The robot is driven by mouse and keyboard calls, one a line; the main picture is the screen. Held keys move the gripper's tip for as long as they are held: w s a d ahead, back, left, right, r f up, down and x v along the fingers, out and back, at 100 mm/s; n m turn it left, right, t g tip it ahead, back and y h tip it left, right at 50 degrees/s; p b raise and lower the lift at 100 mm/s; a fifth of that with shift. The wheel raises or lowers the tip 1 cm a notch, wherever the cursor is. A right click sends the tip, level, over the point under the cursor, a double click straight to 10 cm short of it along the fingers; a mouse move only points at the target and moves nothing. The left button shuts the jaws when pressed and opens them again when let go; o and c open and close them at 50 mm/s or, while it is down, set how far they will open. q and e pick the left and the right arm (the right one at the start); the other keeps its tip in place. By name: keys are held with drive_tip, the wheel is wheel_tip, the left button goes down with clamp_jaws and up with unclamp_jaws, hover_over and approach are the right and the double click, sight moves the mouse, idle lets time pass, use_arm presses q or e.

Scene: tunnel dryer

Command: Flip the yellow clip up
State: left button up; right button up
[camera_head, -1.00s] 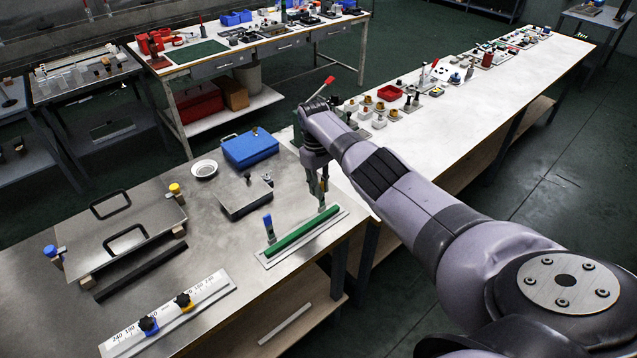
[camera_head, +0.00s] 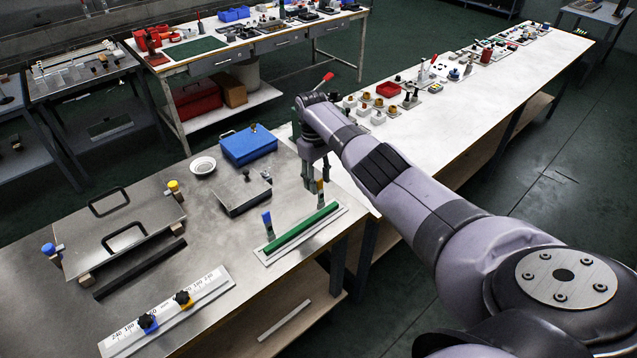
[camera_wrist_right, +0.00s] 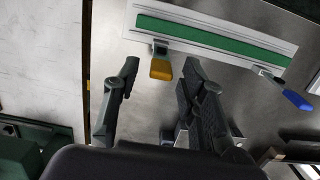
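The yellow clip (camera_head: 320,188) stands up at the far right end of the green strip (camera_head: 302,229) on its white plate. In the right wrist view the yellow clip (camera_wrist_right: 161,68) lies in line with the gap between my fingers, just beyond the tips. A blue clip (camera_head: 267,220) stands at the strip's other end and also shows in the right wrist view (camera_wrist_right: 297,99). My right gripper (camera_head: 314,180) points down beside the yellow clip. Its fingers are apart and empty in the right wrist view (camera_wrist_right: 159,76). I cannot tell whether it touches the clip. My left gripper is not in view.
A blue box (camera_head: 249,146), a white dish (camera_head: 203,166) and a small metal block (camera_head: 243,195) stand behind the strip. A handled plate (camera_head: 120,222) and a white scale (camera_head: 168,312) with two knobs lie left. The table's right edge is close by.

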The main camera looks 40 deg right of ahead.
wheel_tip(320, 180, up, 10)
drive_tip(key=shift+w+r, duration=0.2)
drive_tip(key=shift+w, duration=0.25)
drive_tip(key=shift+f, duration=0.1)
